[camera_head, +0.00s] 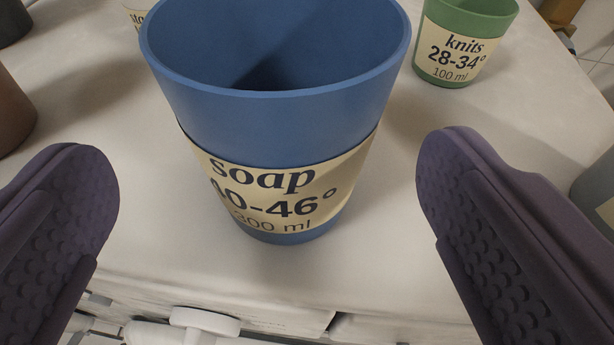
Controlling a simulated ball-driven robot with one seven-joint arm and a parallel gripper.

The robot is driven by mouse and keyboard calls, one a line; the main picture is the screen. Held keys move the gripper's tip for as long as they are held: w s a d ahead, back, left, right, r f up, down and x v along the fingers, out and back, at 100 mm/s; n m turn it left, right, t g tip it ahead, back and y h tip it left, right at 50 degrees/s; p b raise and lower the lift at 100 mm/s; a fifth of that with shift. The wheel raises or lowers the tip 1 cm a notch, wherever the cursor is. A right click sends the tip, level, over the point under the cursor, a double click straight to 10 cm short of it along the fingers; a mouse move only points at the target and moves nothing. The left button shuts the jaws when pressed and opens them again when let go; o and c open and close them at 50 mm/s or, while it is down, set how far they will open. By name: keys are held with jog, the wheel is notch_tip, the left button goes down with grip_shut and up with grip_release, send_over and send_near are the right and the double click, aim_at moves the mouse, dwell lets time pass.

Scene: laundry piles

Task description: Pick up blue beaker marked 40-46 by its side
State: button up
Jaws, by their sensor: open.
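The blue beaker (275,125) stands upright on the pale surface in the upper middle of the view. Its cream label reads "soap", "40-46°" and "300 ml", with the first digit partly cut at the label's edge. Its top is open and the inside looks empty where I can see it; the upper rim runs slightly past the frame. My gripper (270,205) is open, with one purple textured finger to the left of the beaker and one to the right. Both fingers are apart from the beaker, with clear gaps on each side.
A green beaker (463,50) labelled "knits 28-34° 100 ml" stands behind on the right. A brown vessel (12,110) is at the left edge, a grey one (597,190) at the right edge. The pale surface (165,235) ends in front, above white drawer fronts or fittings.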

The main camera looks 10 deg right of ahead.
jog(key=x, duration=0.6)
jog(key=shift+d, duration=0.25)
jog(key=c, duration=0.9)
jog(key=shift+c, duration=0.2)
jog(key=shift+r, duration=0.2)
